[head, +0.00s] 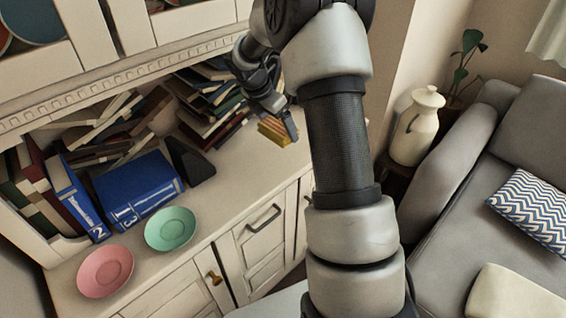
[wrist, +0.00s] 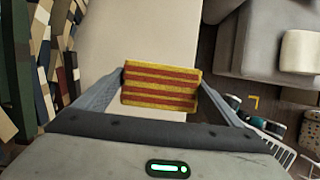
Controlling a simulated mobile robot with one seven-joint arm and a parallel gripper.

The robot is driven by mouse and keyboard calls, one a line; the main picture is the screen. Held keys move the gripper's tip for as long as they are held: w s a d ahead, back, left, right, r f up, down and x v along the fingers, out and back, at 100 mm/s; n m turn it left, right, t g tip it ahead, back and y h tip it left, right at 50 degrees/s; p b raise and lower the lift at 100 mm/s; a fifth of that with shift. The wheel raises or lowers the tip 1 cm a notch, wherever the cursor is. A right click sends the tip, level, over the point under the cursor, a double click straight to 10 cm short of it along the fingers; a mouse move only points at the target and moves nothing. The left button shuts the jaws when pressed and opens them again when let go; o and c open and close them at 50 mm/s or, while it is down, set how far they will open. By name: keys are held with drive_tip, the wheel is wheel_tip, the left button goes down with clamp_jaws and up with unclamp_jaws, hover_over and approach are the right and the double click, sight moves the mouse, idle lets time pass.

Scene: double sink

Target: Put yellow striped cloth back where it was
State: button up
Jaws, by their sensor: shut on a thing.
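The yellow cloth with red stripes (wrist: 160,88) is between the two fingers of my gripper (wrist: 155,95) in the wrist view. Both fingers touch its side edges. In the head view the cloth (head: 272,133) shows at the right end of the cream cabinet top (head: 235,168), beside the stacked books. My gripper (head: 290,125) is at its right side there and partly hides it. I cannot tell whether the cloth rests on the cabinet top or is held just above it.
Piled books (head: 208,100) stand behind and left of the cloth. A green plate (head: 170,229), a pink plate (head: 105,272) and blue binders (head: 140,190) are further left. A white jug (head: 415,128) and grey sofa (head: 465,220) are to the right.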

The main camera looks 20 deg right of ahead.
drive_tip(key=shift+w+d, duration=0.1)
drive_tip(key=shift+d, duration=0.7)
drive_tip(key=shift+d+f, duration=0.15)
drive_tip(key=shift+d, duration=0.1)
wheel_tip(320, 180, down, 9)
drive_tip(key=shift+f+b, duration=0.15)
drive_tip(key=shift+b, duration=0.9)
drive_tip(key=shift+f, duration=0.15)
